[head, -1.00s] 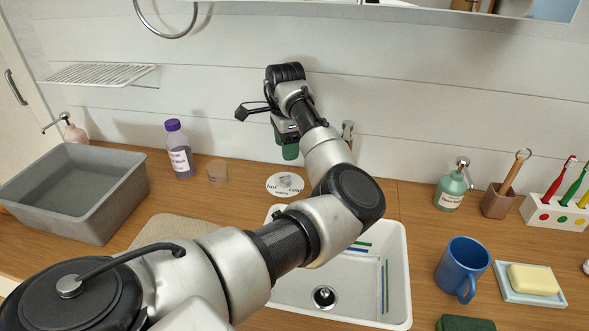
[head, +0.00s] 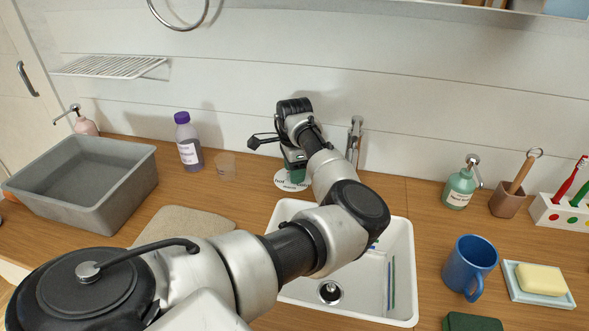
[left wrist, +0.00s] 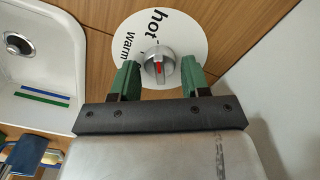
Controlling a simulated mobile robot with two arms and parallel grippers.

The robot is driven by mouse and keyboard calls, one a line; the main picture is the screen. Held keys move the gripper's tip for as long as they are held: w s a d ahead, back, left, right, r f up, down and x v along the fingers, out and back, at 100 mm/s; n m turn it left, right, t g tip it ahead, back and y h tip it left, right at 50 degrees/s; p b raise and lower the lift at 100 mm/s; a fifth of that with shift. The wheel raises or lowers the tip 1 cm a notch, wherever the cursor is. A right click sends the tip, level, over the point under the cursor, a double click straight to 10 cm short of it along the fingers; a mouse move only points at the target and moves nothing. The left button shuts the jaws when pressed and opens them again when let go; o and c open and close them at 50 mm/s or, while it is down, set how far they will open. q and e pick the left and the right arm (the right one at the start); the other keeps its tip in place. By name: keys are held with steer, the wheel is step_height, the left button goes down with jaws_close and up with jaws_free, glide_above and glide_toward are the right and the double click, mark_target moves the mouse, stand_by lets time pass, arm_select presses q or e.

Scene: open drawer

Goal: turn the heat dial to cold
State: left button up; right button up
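The heat dial is a silver knob (left wrist: 159,66) with a red mark, set on a white disc (left wrist: 190,35) on the counter. "hot" and "warm" read on the disc in the left wrist view; its lower part is hidden behind my gripper. In the head view the disc (head: 291,184) shows below my left gripper (head: 294,170), which hides the knob. In the left wrist view my left gripper (left wrist: 159,68) has its two green fingers apart, one on each side of the knob. I cannot tell if either finger touches it. My right gripper is not in view.
A white sink (head: 405,270) is right of the dial, with a tap (head: 355,138) behind it. A grey basin (head: 60,213) is farther left. The wall is close behind.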

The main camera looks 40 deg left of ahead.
arm_select(q)
steer(key=c, duration=0.6)
steer(key=shift+r+n+p, duration=0.2)
steer(key=shift+n+p, duration=0.2)
steer(key=shift+p, duration=0.5)
steer(key=n+p, duration=0.6)
steer(key=p, duration=0.2)
steer(key=shift+a+p, duration=0.15)
steer(key=shift+p, duration=0.25)
steer(key=shift+n+p, duration=0.7)
steer(key=shift+n, duration=0.4)
steer(key=n+p, duration=0.2)
steer(key=n, duration=0.1)
steer(key=shift+a+n, duration=0.1)
steer(key=shift+n, duration=0.3)
steer(key=n+p, duration=0.2)
steer(key=n, duration=0.1)
steer(key=shift+f+n, duration=0.1)
steer(key=shift+n, duration=0.2)
steer(key=n+p, duration=0.1)
steer(key=n, duration=0.2)
steer(key=shift+a, duration=0.1)
steer(key=shift+s+n+p, duration=0.1)
steer(key=shift+n+p, duration=0.3)
steer(key=shift+n, duration=1.8)
